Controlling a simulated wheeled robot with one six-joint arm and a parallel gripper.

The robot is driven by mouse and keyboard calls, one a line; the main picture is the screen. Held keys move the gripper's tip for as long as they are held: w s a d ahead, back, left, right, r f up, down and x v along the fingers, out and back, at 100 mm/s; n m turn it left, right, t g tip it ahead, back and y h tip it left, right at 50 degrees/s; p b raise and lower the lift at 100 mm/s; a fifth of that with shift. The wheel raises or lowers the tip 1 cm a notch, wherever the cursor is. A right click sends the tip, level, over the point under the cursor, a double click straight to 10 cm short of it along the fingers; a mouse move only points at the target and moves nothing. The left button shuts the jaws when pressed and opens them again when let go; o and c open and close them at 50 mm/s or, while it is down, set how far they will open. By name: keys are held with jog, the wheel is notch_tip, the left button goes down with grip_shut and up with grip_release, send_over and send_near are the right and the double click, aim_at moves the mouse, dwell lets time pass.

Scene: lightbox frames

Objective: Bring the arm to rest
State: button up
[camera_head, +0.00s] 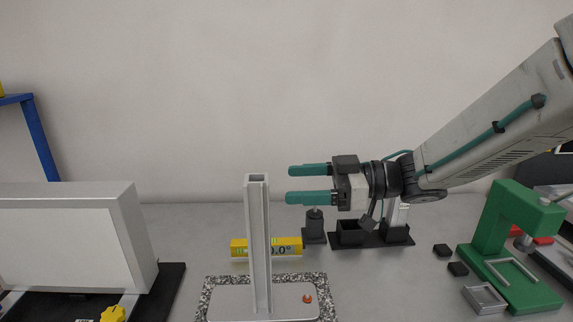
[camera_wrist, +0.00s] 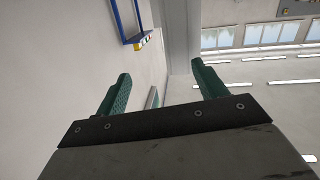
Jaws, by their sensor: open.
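My gripper (camera_head: 308,184) is open and empty, with two green fingers pointing left in the head view. It is held level above the grey table (camera_head: 200,221), to the right of an upright metal profile. My arm (camera_head: 490,120) reaches in from the upper right. In the wrist view the two green fingers (camera_wrist: 160,91) stand apart with nothing between them. Beyond them are the wall, a blue frame and windows.
The upright metal profile (camera_head: 258,240) stands on a plate. A yellow level (camera_head: 238,248) lies behind it. Black holders (camera_head: 350,236) stand below my gripper. A green press (camera_head: 500,225) is at right, a grey light box (camera_head: 70,240) at left. Open air lies above the table.

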jog(key=w+d+f+m+t+h, duration=0.5)
jog(key=w+d+m+t+h, duration=0.2)
jog(key=w+d+t+h, duration=0.3)
jog(key=d+f+m+h, duration=0.1)
jog(key=d+m+h, duration=0.2)
jog(key=d+h, duration=0.35)
jog(key=s+d+f+m+g+h, duration=0.25)
jog(key=s+d+g, duration=0.2)
jog(key=s, duration=0.35)
jog(key=s+d+f+m+g+h, duration=0.1)
jog(key=s+d+m+g, duration=0.2)
jog(key=s+d, duration=0.35)
jog(key=s+a+r+m+g+y, duration=0.1)
jog(key=s+a, duration=0.2)
jog(key=s, duration=0.5)
jog(key=s+a+r+m+g+y, duration=0.1)
jog(key=s+a+g+y, duration=0.1)
jog(key=s, duration=0.7)
jog(key=shift+a+r, duration=0.25)
jog(key=shift+a, duration=0.55)
